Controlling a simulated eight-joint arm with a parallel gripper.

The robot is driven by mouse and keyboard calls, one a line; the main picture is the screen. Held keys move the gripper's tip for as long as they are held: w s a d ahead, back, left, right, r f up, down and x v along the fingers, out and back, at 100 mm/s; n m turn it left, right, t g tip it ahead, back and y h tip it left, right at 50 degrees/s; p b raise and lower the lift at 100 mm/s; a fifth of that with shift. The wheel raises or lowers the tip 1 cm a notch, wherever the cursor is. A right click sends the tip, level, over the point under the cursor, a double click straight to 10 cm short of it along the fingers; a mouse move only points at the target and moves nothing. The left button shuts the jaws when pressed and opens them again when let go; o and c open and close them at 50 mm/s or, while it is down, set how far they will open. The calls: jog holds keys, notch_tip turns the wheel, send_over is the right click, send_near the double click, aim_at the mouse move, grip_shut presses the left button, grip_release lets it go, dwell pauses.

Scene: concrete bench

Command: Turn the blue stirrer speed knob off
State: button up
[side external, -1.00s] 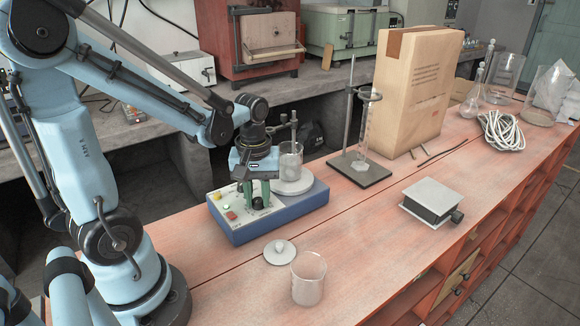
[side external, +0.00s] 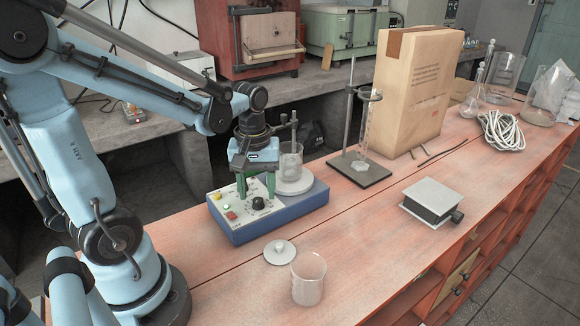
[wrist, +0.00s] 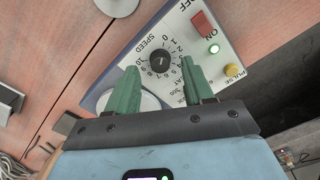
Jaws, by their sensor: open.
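The stirrer (side external: 262,222) is a blue box with a white sloping panel. Its black speed knob (side external: 258,203) sits on the panel, ringed by a numbered scale; it also shows in the wrist view (wrist: 160,61). The knob has a light pointer line, but the number it marks is too small to tell. My gripper (side external: 256,194) is open, with its green fingers pointing down above the panel. In the wrist view the fingertips lie to either side of the knob, with gaps; I cannot tell how far above it they are.
A red switch (wrist: 202,23), a lit green lamp (wrist: 213,49) and a yellow button (wrist: 232,70) share the panel. A beaker (side external: 290,162) stands on the stirrer's plate (side external: 296,186) close behind the gripper. An empty beaker (side external: 308,280) and a lid (side external: 280,252) are in front.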

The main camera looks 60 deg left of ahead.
aim_at(260, 202)
notch_tip(260, 202, up, 10)
dwell(0.6)
jog(key=w+d+f+m+t, duration=0.1)
jog(key=d+f+m+t, duration=0.3)
jog(key=d+m+t, duration=0.3)
jog(key=d+m, duration=0.1)
jog(key=m, duration=0.3)
jog(key=shift+w, duration=0.15)
